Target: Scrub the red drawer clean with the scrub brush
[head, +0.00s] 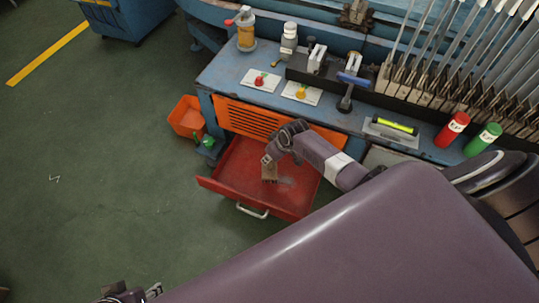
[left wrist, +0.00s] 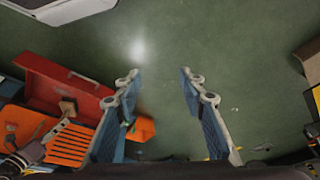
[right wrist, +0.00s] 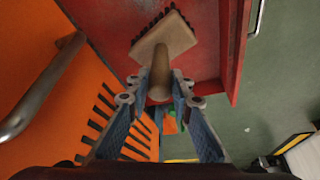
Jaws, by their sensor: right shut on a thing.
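The red drawer (head: 232,169) is pulled out below the blue workbench, with a pale handle (head: 252,211) on its front. A greyish smudge shows on its floor near the brush. My right gripper (head: 268,158) reaches into the drawer from the right. It is shut on the wooden handle of the scrub brush (head: 269,172). In the right wrist view the brush (right wrist: 164,39) has a tan block with dark bristles, close to the red drawer floor (right wrist: 100,25); contact is unclear. My left gripper (left wrist: 160,85) is open and empty over the green floor, apart from the drawer (left wrist: 65,85).
An orange bin (head: 186,117) stands on the floor left of the bench. The bench top (head: 225,78) holds bottles, button plates, a level and red (head: 452,129) and green (head: 483,139) cans. The orange vented panel (head: 250,117) is above the drawer. Floor at left is clear.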

